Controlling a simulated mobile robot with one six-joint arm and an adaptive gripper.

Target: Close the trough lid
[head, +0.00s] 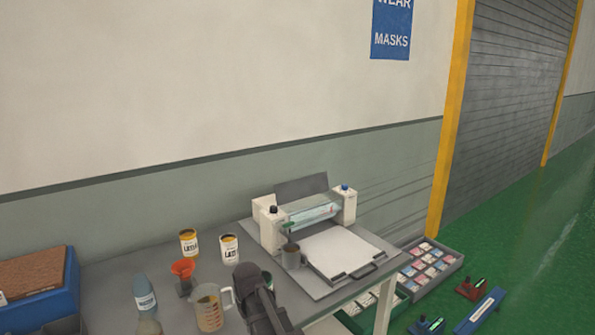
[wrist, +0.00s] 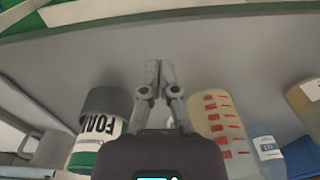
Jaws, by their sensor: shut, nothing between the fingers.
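The coating machine (head: 305,215) stands at the back right of the grey table. A grey flat panel, which looks like the trough lid (head: 301,187), stands tilted up behind a pale, clear trough (head: 313,214) between two white end posts. My gripper shows in the wrist view (wrist: 152,70) with its fingers together and nothing between them. It is over the table between a foam can (wrist: 100,125) and a measuring jug (wrist: 220,130). In the head view my dark arm is at the table's front, apart from the lid; its fingertips cannot be made out there.
Two tins (head: 189,243), an orange funnel (head: 183,268) and a blue bottle (head: 145,292) stand left. Crates (head: 428,262) lie on the floor at right.

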